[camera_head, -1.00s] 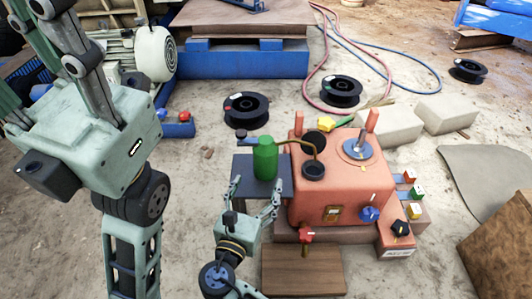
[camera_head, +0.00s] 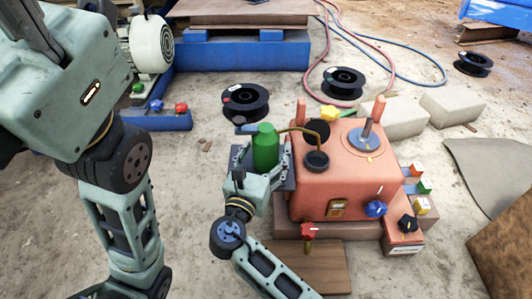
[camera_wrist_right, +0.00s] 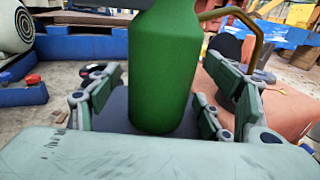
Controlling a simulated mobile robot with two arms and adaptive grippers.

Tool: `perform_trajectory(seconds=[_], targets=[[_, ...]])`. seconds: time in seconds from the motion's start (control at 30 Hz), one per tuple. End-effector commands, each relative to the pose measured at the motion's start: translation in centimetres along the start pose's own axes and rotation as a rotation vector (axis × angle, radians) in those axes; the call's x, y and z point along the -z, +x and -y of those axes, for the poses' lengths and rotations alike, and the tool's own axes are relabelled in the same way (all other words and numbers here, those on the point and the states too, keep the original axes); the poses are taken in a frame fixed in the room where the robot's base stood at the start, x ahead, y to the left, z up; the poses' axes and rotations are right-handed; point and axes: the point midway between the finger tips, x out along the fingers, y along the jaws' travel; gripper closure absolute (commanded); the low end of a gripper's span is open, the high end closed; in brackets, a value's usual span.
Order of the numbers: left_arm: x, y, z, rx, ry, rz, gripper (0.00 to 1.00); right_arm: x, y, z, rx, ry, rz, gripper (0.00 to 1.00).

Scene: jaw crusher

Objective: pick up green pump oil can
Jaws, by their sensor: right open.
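The green pump oil can (camera_head: 265,149) stands upright on a dark square plate (camera_head: 287,183) beside the red machine. A thin brass spout curves from its top to the right. My right gripper (camera_head: 262,168) is open around the lower part of the can, one finger on each side. In the right wrist view, the green can (camera_wrist_right: 163,75) fills the middle between the open fingers of the gripper (camera_wrist_right: 160,103). Gaps show between the fingers and the can. The can's top is cut off there. My left gripper is not in view.
The red machine (camera_head: 335,185) with knobs and upright pegs stands close right of the can, under the spout. A black spool (camera_head: 245,104) lies behind. A wooden board (camera_head: 318,268) lies in front. Grey blocks (camera_head: 452,106) are at the right. Bare ground is open to the left.

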Motion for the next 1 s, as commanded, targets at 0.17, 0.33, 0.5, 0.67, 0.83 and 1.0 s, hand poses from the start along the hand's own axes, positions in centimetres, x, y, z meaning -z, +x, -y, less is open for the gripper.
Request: perform_trajectory(seconds=[0.17, 0.33, 0.5, 0.67, 0.83, 1.0], targets=[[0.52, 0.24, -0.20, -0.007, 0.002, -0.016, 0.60, 0.02, 0.84, -0.07, -0.002, -0.001, 0.000, 0.28], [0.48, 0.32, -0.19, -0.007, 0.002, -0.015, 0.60, -0.05, 0.86, -0.06, -0.002, -0.001, -0.001, 0.28], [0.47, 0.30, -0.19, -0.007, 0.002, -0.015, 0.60, -0.03, 0.84, -0.06, -0.002, 0.000, -0.001, 0.39], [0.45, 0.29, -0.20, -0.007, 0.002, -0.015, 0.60, -0.02, 0.83, -0.05, -0.002, 0.000, -0.001, 0.53], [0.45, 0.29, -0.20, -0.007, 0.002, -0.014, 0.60, -0.01, 0.83, -0.05, -0.002, 0.000, -0.001, 0.68], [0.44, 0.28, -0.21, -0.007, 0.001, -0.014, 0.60, 0.00, 0.82, -0.05, -0.002, 0.000, -0.001, 0.83]])
